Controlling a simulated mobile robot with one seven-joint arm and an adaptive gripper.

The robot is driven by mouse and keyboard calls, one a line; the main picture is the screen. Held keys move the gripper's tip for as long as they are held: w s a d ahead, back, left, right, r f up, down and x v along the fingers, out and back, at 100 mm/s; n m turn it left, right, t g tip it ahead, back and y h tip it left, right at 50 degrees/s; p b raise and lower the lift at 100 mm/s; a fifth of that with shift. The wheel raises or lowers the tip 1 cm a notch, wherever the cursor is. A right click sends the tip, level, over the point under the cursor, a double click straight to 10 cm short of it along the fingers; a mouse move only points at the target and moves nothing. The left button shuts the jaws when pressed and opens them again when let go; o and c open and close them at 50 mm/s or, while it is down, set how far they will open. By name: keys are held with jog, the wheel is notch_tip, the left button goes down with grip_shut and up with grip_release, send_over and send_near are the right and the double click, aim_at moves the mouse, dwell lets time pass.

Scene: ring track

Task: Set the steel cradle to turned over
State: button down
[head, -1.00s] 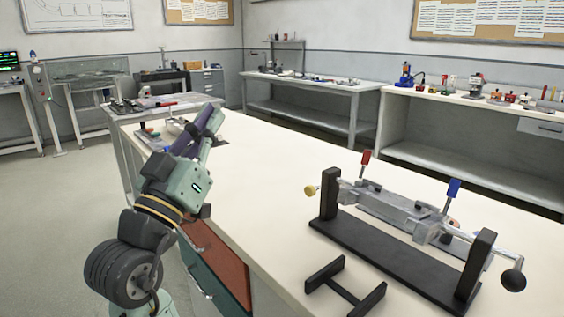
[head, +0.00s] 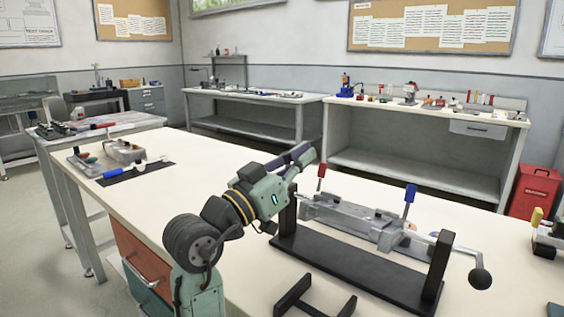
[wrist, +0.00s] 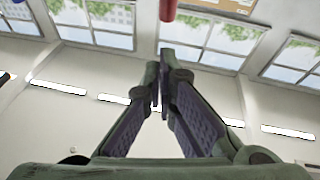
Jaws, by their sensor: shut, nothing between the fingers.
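The steel cradle (head: 345,218) is a grey metal trough hung between two black uprights on a black base (head: 350,262). A red-handled clamp (head: 321,172) stands up at its left end and a blue-handled clamp (head: 410,195) stands up at its right end. A crank with a dark ball knob (head: 479,279) sticks out at the right. In the wrist view my fingers (wrist: 162,90) point upward at a red handle end (wrist: 168,10).
A black H-shaped stand (head: 310,300) lies on the white bench in front of the fixture. A dark mat (head: 125,172) with tools lies at the bench's far left. The bench between is clear. A yellow-topped device (head: 545,235) stands at the right edge.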

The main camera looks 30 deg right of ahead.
jog(key=shift+w+d+f, duration=0.15)
jog(key=shift+d+f, duration=0.2)
jog(key=shift+d, duration=0.15)
jog(key=shift+w+d+f, duration=0.1)
jog(key=shift+d+f, duration=0.2)
jog(key=shift+d, duration=0.2)
jog(key=shift+w+d+r+p, duration=0.1)
jog(key=shift+r+p, duration=0.05)
jog(key=shift+p, duration=0.35)
